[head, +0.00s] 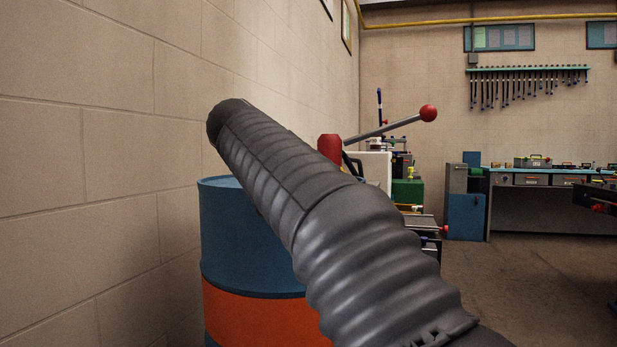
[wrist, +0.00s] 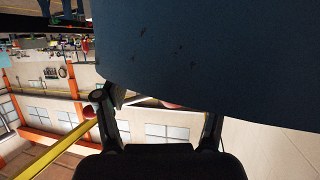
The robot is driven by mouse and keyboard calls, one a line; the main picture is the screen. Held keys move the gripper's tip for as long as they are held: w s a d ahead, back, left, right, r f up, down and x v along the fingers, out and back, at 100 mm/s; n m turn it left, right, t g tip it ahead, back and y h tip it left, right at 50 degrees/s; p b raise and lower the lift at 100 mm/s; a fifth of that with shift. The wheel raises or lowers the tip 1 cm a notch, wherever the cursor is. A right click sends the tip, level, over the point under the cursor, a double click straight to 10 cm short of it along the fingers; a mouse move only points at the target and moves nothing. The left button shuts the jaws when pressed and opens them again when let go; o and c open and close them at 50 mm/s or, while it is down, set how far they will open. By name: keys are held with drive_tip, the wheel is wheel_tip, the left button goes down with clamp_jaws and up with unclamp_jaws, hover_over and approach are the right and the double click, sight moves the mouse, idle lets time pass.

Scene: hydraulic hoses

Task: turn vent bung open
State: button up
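A blue drum (head: 232,235) with an orange lower band stands by the wall in the head view. My dark ribbed arm crosses in front of it and hides much of its top. In the wrist view the drum's dark blue surface (wrist: 200,50) fills the upper part, close to my gripper (wrist: 164,108). The two fingers are spread apart, with nothing seen clamped between them. A small pinkish piece (wrist: 169,105) shows between them at the drum's edge, mostly hidden. I cannot tell whether it is the vent bung, and no bung shows clearly elsewhere. My gripper is hidden in the head view.
A red cylinder (head: 330,148) and a lever with a red ball (head: 428,113) rise behind the drum. A block wall (head: 100,160) is close on the left. A workbench (head: 545,178) stands at the back right, with open floor (head: 520,280) before it.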

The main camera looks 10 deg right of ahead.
drive_tip(key=v, duration=1.2)
idle(0.3)
